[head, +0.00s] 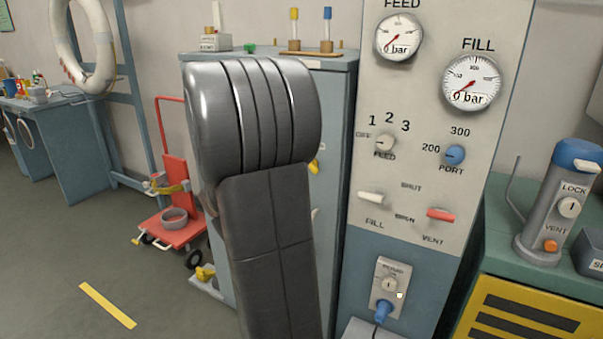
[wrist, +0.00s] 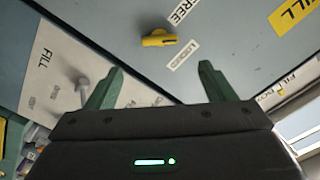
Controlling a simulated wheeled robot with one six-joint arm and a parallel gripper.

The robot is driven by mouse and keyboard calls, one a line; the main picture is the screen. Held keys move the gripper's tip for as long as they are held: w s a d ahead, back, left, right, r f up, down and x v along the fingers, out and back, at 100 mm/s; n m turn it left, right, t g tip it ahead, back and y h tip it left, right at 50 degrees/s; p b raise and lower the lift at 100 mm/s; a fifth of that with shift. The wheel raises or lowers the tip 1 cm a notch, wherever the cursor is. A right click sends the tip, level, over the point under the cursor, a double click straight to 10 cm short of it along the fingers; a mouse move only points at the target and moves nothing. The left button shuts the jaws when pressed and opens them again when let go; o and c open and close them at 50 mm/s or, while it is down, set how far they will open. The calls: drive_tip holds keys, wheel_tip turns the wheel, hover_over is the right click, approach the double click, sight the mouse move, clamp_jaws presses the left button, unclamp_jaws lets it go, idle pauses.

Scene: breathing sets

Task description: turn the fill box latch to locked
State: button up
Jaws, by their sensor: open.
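The fill box latch (wrist: 158,40) is a small yellow handle on a blue-grey door (wrist: 225,60) in the wrist view. It lies roughly level in the picture. A FREE label (wrist: 180,12) is up and to its right, and a label that seems to read LOCKED (wrist: 184,55) is below right. I cannot tell for sure which label it points at. My gripper (wrist: 160,84) is open and empty, its two green fingers apart, with the latch beyond the gap between them, not touching. In the head view my arm hides most of the blue-grey cabinet (head: 338,105); a yellow bit (head: 314,167) shows at its edge.
A gauge panel (head: 425,215) with knobs and levers stands right of the cabinet. Its FILL lever (wrist: 80,90) seems to show left of my fingers in the wrist view. A red trolley (head: 173,198) stands left of the cabinet. A green bench (head: 500,240) is at right. Left floor is mostly clear.

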drive_tip(key=shift+v, duration=2.2)
drive_tip(key=shift+w+d, duration=0.1)
drive_tip(key=x, duration=1.3)
drive_tip(key=shift+w, duration=0.35)
drive_tip(key=shift+s, duration=0.1)
drive_tip(key=s+a+n+p, duration=0.5)
drive_tip(key=s+n+p, duration=0.3)
drive_tip(key=s+n, duration=0.1)
drive_tip(key=shift+p+v, duration=0.35)
drive_tip(key=shift+v, duration=0.5)
drive_tip(key=shift+d, duration=0.1)
